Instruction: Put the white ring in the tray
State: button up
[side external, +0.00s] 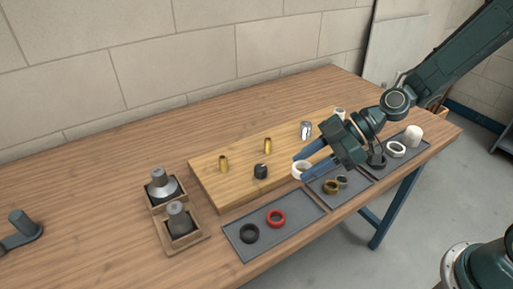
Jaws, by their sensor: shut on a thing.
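My gripper (306,163) has blue fingers and comes in from the upper right. It is shut on a white ring (300,170), which shows at the fingertips. In the picture the ring is over the front edge of the wooden board, by the middle tray; its height is hard to judge. Three shallow dark grey trays lie along the front of the bench. The left tray (295,228) holds a black ring and a red ring. The middle tray (325,199) holds a brass ring and a grey ring. The right tray (409,136) holds another white ring (396,149), a white cap and a dark part.
The wooden board (215,188) carries upright brass fittings (267,146), a black cap (260,171), a chrome fitting (306,130) and a white part (340,113). Two grey fittings stand in wooden holders (183,240) at left. The bench behind the board is clear.

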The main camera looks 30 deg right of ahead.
jog(key=shift+f, duration=4.25)
jog(key=shift+f, duration=0.15)
jog(key=shift+f, duration=1.75)
jog(key=shift+f, duration=0.15)
jog(key=o, duration=1)
jog(key=shift+o, duration=0.2)
jog(key=v, duration=1.2)
